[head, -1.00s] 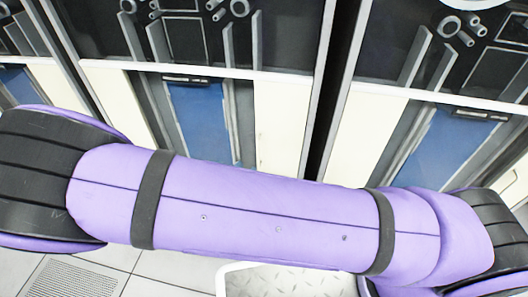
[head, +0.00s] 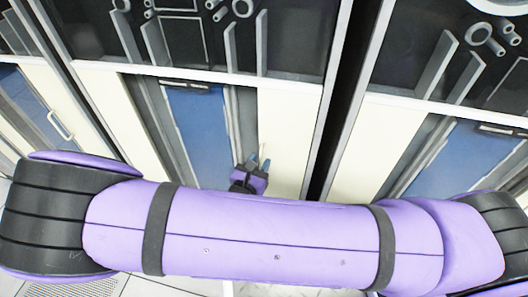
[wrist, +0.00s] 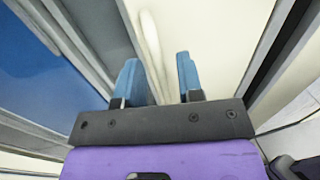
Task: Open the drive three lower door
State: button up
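My gripper (head: 258,162) shows small above my purple arm in the head view, in front of the lower door (head: 283,135) of the middle cabinet. In the wrist view, its two blue fingers (wrist: 158,72) stand apart. A cream bar handle (wrist: 150,38) on the cream door panel (wrist: 215,35) runs down into the gap between them. The handle looks nearer the left finger; I cannot tell whether either finger touches it. The door looks shut. No label shows which drive is number three.
Dark upper panels (head: 185,40) with grey fittings sit above the lower doors. A blue panel (head: 200,135) lies left of my gripper. A cabinet (head: 350,150) stands to the right past a dark gap. The left cabinet has a pale handle (head: 60,126).

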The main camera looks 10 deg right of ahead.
jog(key=shift+w+d, duration=0.3)
jog(key=shift+w, duration=0.15)
grip_shut()
